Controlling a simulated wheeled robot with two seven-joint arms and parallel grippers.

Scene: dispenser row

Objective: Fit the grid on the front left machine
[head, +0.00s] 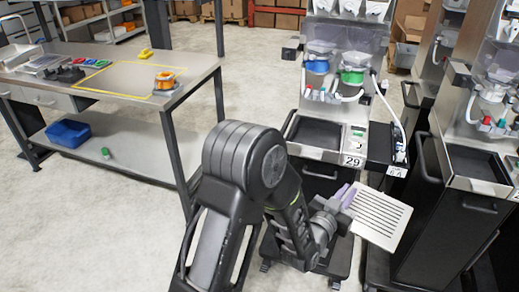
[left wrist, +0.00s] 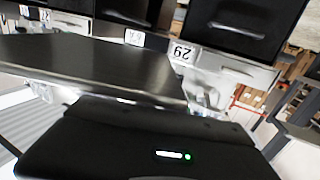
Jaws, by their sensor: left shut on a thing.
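My left gripper (head: 347,197) is shut on the grid (head: 382,218), a pale square plate with dark parallel slots. It holds the grid by its left edge, tilted, in front of the machine labelled 29 (head: 353,160). That machine's dark tray recess (head: 316,133) shows no grid over it in the head view. The grid is apart from the recess, lower and to its right in the picture. In the left wrist view, the 29 label (left wrist: 184,53) appears upside down, and a pale ribbed surface at lower left looks like the grid (left wrist: 55,125). My right gripper is not in view.
Another machine (head: 475,165) stands close on the right. A steel workbench (head: 110,80) on the left carries an orange-and-white roll (head: 165,81); a blue bin (head: 68,133) sits on its lower shelf. Open floor lies between bench and machines.

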